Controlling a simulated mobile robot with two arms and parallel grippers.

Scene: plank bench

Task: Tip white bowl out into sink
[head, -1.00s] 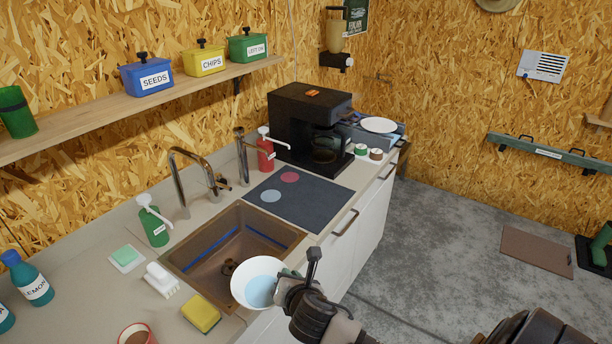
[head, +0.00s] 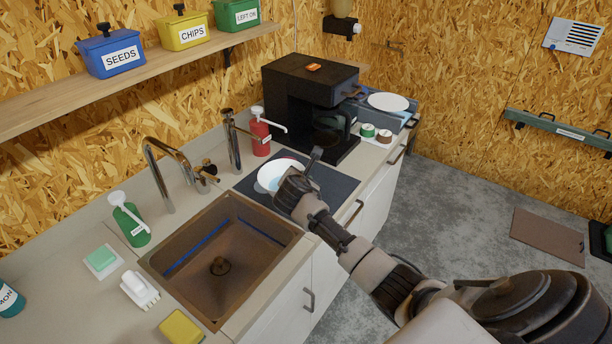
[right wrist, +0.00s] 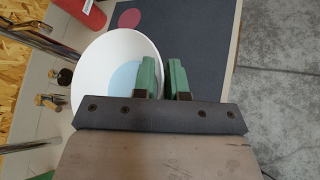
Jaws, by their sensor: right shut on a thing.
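The white bowl (head: 270,173) is over the dark mat just right of the sink, its opening facing up. In the right wrist view the bowl (right wrist: 92,82) has a pale blue patch inside, which looks like liquid. My right gripper (head: 290,182) is shut on the bowl's rim; its green fingers (right wrist: 164,78) show on either side of the rim in the right wrist view. I cannot tell whether the bowl touches the mat. The brown sink (head: 245,276) has a drain and looks empty. My left gripper is not in view.
Faucets (head: 165,172) stand behind the sink. A red pump bottle (head: 260,137) and a black coffee machine (head: 300,105) stand beyond the mat (head: 335,188). A green pump bottle (head: 132,225), soap dish (head: 101,260), brush (head: 138,290) and yellow sponge (head: 181,328) line the sink's left side.

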